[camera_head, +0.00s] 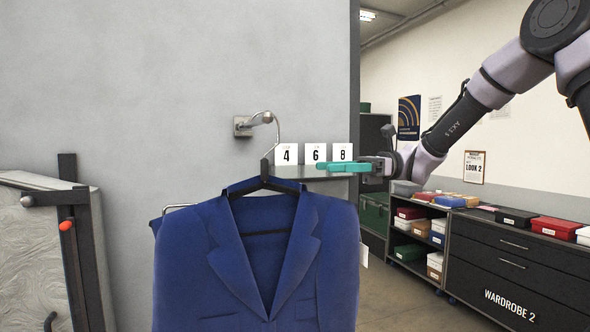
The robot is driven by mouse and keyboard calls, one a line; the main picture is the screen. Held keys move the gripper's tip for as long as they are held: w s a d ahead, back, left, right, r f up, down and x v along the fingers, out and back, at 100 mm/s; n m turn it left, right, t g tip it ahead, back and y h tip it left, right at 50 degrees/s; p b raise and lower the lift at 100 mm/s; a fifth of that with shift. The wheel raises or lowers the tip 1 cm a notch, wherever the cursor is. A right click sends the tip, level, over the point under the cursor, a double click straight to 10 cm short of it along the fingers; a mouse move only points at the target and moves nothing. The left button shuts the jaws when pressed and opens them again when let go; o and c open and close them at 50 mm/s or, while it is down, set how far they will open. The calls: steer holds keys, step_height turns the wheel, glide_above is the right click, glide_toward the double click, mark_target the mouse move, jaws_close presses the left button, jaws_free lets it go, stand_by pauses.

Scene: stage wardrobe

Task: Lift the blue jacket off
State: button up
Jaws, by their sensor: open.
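The blue jacket (186,259) hangs on a black hanger (264,184) in the middle of the head view; its lower part runs out of the frame. The hanger's metal hook (278,128) goes up to a wall peg (254,122) with a round end. My gripper (333,167) comes in from the right, its teal fingers level with the number cards. It is open and empty, to the right of the hanger's neck and above the jacket's right shoulder. I cannot tell its depth relative to the hanger.
White cards numbered 4, 6 and 8 (315,153) stand on a dark narrow ledge (300,172) behind the jacket. A dark frame with a red knob (67,225) is at left. Shelves with boxes (415,225) and a black cabinet (515,262) stand at right, past the wall's edge.

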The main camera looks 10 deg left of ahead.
mark_target(267, 153)
steer(key=x, duration=1.4)
steer(key=shift+s+a, duration=0.2)
steer(key=shift+s, duration=0.15)
jaws_close()
stand_by(1.0)
steer(key=shift+r, duration=0.15)
steer(key=shift+r, duration=1.5)
steer(key=shift+v, duration=4.55)
steer(key=shift+w+f, duration=0.1)
steer(key=shift+w, duration=0.05)
